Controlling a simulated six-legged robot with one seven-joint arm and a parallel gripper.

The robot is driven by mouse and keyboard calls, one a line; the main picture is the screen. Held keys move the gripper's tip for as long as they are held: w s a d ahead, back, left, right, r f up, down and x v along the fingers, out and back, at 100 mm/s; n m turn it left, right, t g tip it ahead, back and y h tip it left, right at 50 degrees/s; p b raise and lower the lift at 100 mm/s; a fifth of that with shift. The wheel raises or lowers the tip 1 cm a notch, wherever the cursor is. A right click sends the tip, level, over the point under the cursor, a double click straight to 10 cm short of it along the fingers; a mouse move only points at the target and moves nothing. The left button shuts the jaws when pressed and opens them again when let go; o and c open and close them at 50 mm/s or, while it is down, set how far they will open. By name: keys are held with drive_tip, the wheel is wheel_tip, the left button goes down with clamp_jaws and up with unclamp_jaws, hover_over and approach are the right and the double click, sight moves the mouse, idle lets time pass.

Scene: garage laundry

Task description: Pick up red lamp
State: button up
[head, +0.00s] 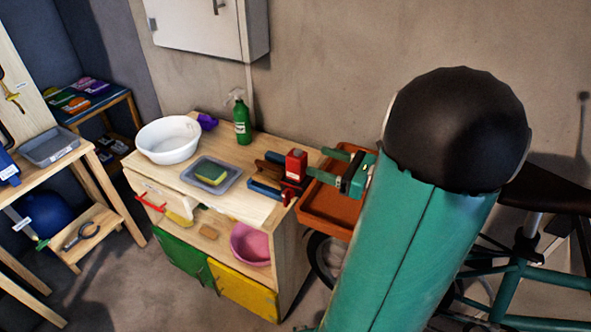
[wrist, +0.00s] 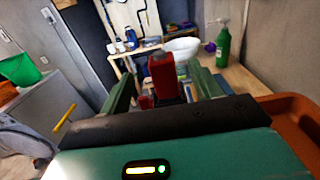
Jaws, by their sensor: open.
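The red lamp (head: 296,164) stands upright at the right end of the wooden cabinet top in the head view. Its red block-like body also shows in the wrist view (wrist: 162,76), in line with the gap between my fingers. My gripper (head: 317,163) is open and empty, with its green fingers pointing left at the lamp. The fingertips are close to the lamp, just right of it in the head view. The wrist view shows one finger of my gripper (wrist: 163,80) on each side of the lamp's outline. The lamp's lower part is partly hidden.
Blue and brown tool-like items (head: 264,188) lie beside the lamp. A grey tray with a sponge (head: 212,176), a white basin (head: 168,140) and a green spray bottle (head: 242,122) stand farther left. An orange tray (head: 325,205) is below my gripper. A bicycle (head: 535,240) stands at right.

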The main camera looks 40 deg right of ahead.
sight(305, 163)
drive_tip(key=shift+d+f, duration=0.1)
drive_tip(key=shift+f, duration=0.8)
drive_tip(key=shift+w+f, duration=0.15)
drive_tip(key=shift+w, duration=0.1)
drive_tip(key=x, duration=0.7)
drive_tip(key=shift+c, duration=0.4)
drive_tip(key=c, duration=1.1)
